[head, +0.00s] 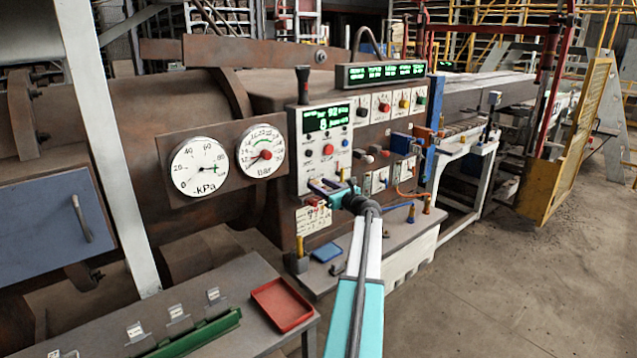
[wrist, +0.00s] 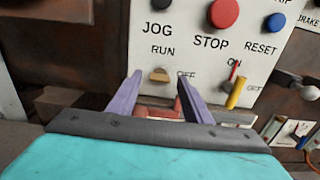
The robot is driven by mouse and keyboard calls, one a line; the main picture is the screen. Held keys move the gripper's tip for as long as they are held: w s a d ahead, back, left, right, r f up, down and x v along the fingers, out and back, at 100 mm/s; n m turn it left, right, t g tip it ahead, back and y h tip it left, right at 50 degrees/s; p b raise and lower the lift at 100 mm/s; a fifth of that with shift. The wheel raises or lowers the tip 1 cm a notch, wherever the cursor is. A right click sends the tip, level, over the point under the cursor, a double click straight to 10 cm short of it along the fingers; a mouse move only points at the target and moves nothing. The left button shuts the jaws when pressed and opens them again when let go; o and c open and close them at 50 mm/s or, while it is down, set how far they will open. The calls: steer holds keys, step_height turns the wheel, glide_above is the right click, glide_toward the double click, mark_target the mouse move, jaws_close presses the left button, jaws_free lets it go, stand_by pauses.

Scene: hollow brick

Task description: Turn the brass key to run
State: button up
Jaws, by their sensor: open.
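The brass key (wrist: 160,75) shows in the wrist view as a small tan piece on the white control panel (wrist: 150,60), below the RUN label and left of OFF. I cannot tell exactly which way it is turned. My gripper (wrist: 159,83) is open, with its two purple fingers on either side of the key in the picture; I cannot tell whether they touch it. In the head view my gripper (head: 331,189) is in front of the lower part of the control panel (head: 309,160) and hides the key there.
JOG, STOP (wrist: 224,12) and RESET buttons sit just above on the panel. A yellow lever (wrist: 236,94) with a red piece beside it, marked ON and OFF, is close to the right finger. A grey knob (wrist: 309,93) sticks out farther right. A red tray (head: 282,305) lies lower left.

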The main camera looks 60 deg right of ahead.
steer(key=shift+w+d, duration=0.2)
steer(key=shift+w, duration=0.35)
steer(key=c, duration=1.1)
steer(key=shift+o, duration=0.2)
steer(key=shift+f+n+b, duration=0.15)
steer(key=shift+n+b, duration=0.55)
steer(key=shift+b, duration=0.55)
steer(key=n+b, duration=1.6)
steer(key=b, duration=0.9)
steer(key=shift+n, duration=0.3)
